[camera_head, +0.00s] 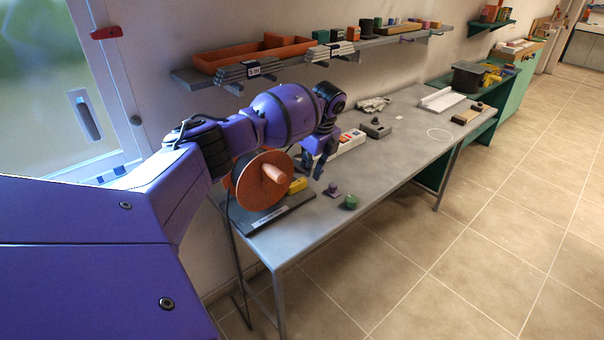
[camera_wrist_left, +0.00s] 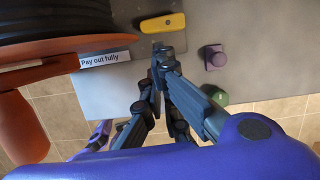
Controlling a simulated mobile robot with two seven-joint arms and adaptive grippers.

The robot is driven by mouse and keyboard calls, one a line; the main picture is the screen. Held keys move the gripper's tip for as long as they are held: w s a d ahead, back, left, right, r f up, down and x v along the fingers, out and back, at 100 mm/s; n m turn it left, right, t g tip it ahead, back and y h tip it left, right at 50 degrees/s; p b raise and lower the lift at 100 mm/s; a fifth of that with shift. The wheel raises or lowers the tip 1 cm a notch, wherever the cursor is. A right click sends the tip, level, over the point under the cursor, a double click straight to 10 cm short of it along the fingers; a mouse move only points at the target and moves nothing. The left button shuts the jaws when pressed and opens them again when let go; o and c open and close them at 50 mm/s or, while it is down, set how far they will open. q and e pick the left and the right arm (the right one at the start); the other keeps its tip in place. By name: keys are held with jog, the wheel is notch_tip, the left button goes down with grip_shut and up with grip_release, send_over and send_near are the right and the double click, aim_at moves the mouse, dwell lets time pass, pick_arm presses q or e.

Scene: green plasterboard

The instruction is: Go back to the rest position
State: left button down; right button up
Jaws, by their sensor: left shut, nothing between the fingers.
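My left arm comes in from the left over the grey table (camera_head: 400,140). My left gripper (camera_head: 312,165) points down above the table, just right of the orange reel (camera_head: 264,180). In the left wrist view the left gripper (camera_wrist_left: 160,55) has its fingers together with nothing between them. A yellow block (camera_wrist_left: 162,23) lies beyond its fingertips, and a purple knobbed block (camera_wrist_left: 214,57) lies to their right.
The reel stands on a dark base with a label (camera_wrist_left: 105,60) reading "Pay out fully". A green round piece (camera_head: 350,202) sits at the table's front edge. A wall shelf (camera_head: 200,78) holding orange trays runs behind the arm. Tiled floor (camera_head: 420,270) is clear in front.

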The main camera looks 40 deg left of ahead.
pick_arm(q)
jog(key=shift+s+d+r, duration=0.1)
jog(key=shift+s+d, duration=0.05)
jog(key=shift+s, duration=0.05)
jog(key=w+d+r+n+t, duration=0.3)
jog(key=w, duration=0.3)
jog(key=w+d+f+n+t+h, duration=0.1)
jog(key=w+d+f+t, duration=0.2)
jog(key=d, duration=0.4)
jog(key=s+d+f+n+t+h, duration=0.25)
jog(key=s+d+f, duration=0.25)
jog(key=d+f, duration=0.3)
jog(key=s+d+f+n+t+h, duration=0.1)
jog(key=s+d+f+n+h, duration=0.15)
jog(key=s+d+f, duration=0.5)
jog(key=s+f+n+y, duration=0.1)
jog(key=s+f+n, duration=0.2)
jog(key=s, duration=0.9)
jog(key=s+a+f+n+y, duration=0.1)
jog(key=s+f+n, duration=0.3)
jog(key=s, duration=0.8)
jog(key=s+a+f+n+g, duration=0.1)
jog(key=s+f+n, duration=0.2)
jog(key=s, duration=1)
notch_tip(320, 180, down, 2)
jog(key=shift+a+f+n+y, duration=0.15)
jog(key=shift+f+n+y, duration=0.1)
jog(key=shift+n+y, duration=0.15)
